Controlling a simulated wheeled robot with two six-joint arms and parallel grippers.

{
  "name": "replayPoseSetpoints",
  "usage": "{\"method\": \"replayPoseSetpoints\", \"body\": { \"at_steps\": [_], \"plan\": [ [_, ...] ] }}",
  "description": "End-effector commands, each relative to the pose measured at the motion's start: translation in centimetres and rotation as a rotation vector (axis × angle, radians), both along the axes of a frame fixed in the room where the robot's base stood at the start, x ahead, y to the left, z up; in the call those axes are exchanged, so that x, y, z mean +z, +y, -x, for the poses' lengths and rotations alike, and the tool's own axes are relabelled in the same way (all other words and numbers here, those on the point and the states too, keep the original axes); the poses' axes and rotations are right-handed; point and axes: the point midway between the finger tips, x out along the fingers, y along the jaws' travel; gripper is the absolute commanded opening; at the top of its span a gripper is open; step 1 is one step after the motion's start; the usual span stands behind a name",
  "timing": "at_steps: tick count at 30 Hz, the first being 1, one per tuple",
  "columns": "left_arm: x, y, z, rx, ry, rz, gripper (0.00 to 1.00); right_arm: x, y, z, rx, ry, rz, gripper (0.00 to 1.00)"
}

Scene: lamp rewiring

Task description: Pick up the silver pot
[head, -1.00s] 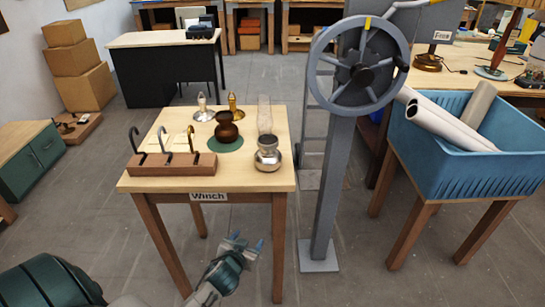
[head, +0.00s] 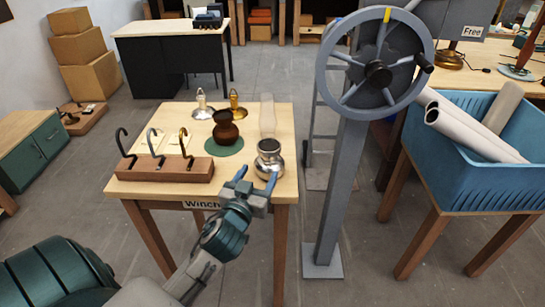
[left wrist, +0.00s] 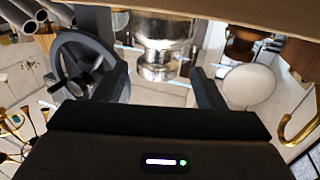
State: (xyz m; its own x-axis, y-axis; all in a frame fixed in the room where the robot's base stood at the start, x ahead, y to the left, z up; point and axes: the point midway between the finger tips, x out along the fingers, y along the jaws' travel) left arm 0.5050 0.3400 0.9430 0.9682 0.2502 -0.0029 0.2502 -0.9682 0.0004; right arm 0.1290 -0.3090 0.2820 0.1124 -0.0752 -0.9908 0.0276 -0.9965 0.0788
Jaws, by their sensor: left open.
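The silver pot (head: 268,165) stands upright near the right front corner of the small wooden table (head: 240,186). It is round, shiny and open at the top. My left gripper (head: 256,179) is open, with its blue-tipped fingers at the table's front edge, just in front of the pot. In the left wrist view the pot (left wrist: 160,40) shows beyond and between the two dark fingers of the gripper (left wrist: 160,75). I cannot tell whether the fingers reach around it. My right gripper is not in view.
A wooden block with several hooks (head: 160,170) lies left of the gripper. A brown pot (head: 225,130) on a green mat (head: 222,149) and a clear glass chimney (head: 267,115) stand behind. The grey winch post (head: 335,200) rises close on the table's right.

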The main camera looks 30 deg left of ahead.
Motion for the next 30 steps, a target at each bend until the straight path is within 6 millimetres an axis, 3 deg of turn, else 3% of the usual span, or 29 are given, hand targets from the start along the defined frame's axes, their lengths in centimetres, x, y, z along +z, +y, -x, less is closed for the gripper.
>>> {"method": "replayPoseSetpoints", "body": {
  "at_steps": [6, 13, 21, 30],
  "plan": [
    [0.3, 0.9, -3.4, 0.0, -0.001, 0.0, 0.63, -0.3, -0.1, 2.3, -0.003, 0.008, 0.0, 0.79],
    [0.4, 1.3, -5.2, 0.001, 0.0, 0.0, 0.63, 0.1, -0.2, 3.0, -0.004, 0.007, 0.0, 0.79],
    [0.5, 2.2, -8.9, 0.0, 0.0, 0.0, 0.63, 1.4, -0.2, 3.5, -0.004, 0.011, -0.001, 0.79],
    [0.3, 2.3, -9.4, 0.0, 0.001, 0.0, 0.63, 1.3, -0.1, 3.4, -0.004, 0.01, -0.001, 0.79]
  ]
}}
